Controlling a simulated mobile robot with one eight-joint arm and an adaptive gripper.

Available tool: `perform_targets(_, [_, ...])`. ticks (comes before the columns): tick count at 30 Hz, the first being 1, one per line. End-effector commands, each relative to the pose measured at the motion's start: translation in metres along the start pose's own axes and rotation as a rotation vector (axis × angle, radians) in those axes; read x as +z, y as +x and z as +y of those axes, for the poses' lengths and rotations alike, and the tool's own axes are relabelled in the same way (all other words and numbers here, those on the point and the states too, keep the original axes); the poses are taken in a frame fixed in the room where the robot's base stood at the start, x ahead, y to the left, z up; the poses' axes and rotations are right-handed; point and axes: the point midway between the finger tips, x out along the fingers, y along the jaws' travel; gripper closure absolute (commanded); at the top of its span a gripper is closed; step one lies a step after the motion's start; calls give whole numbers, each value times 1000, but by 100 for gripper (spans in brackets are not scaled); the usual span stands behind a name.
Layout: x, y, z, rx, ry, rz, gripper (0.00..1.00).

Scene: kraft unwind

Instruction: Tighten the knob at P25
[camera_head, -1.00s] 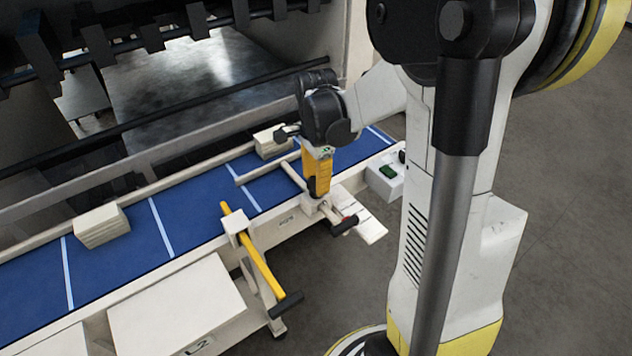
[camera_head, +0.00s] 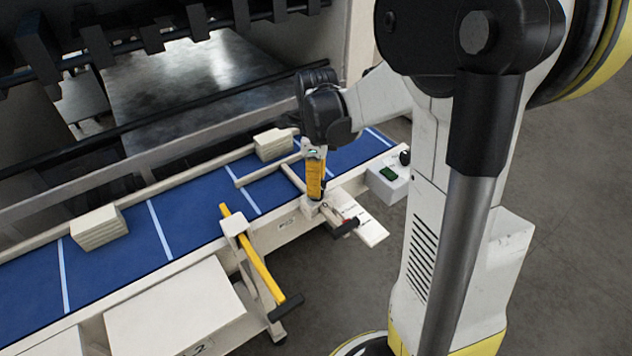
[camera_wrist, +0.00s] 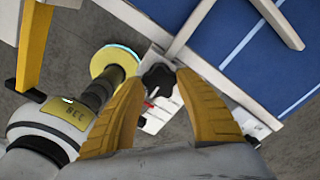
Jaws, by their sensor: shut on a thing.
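My gripper (camera_head: 316,193) points down at the front edge of the blue bench, above a small pale block. In the wrist view, the two yellow fingers of my gripper (camera_wrist: 160,82) are closed around a black lobed knob (camera_wrist: 157,79), one finger on each side. The fingers hide the knob in the head view. A small label (camera_head: 287,222) on the bench front beside the block is too small to read.
A yellow bar (camera_head: 260,265) with a black end sticks out of a bracket to the left. A black-ended lever (camera_head: 344,228) and a pale plate (camera_head: 371,234) lie just right of my gripper. A control box (camera_head: 390,182) stands at the bench end. Pale blocks (camera_head: 100,228) rest on the bench.

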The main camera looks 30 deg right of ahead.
Motion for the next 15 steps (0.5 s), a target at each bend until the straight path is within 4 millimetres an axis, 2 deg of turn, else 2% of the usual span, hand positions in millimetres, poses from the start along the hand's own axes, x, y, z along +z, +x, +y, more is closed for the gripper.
perform_targets(14, [-1,0,-1,-3,19,2,89])
perform_targets(15, [-1,0,-1,-3,19,2,53])
